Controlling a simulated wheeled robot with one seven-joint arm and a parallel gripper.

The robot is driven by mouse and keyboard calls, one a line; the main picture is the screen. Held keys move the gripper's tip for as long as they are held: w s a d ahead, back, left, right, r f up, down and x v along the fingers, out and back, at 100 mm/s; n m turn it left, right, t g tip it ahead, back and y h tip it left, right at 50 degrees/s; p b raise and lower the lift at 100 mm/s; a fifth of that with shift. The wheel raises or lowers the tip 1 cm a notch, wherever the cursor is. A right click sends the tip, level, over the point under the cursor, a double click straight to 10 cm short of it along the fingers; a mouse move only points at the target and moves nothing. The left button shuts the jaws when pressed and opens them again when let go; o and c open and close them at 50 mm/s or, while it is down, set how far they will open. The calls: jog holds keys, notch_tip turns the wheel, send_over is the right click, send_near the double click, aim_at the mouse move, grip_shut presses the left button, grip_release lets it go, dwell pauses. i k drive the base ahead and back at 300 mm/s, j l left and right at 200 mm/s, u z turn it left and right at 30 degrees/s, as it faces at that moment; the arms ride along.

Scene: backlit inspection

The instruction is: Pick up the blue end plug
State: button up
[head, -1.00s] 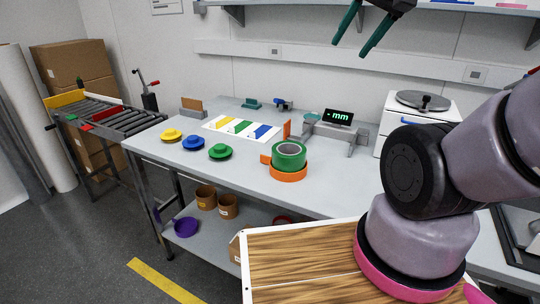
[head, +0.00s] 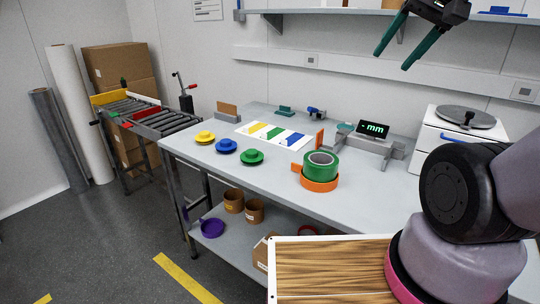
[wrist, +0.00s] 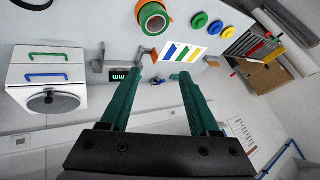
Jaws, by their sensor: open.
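The blue end plug (head: 226,146) is a round flanged disc with a raised centre. It lies on the grey bench between the yellow end plug (head: 205,137) and the green end plug (head: 252,157). In the wrist view the blue plug (wrist: 200,20) shows near the top, far beyond the fingers. My gripper (head: 391,48) is open and empty, high above the back right of the bench, far from the plugs. Its two green fingers (wrist: 155,95) stand wide apart in the wrist view, with nothing between them close by.
A white card with coloured stripes (head: 280,136) lies behind the plugs. A shelf (head: 300,13) runs along the wall.

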aim_at(226, 144)
jog(key=i+j, duration=0.1)
jog(key=j, duration=0.8)
jog(key=i+j, duration=0.1)
jog(key=j, duration=0.85)
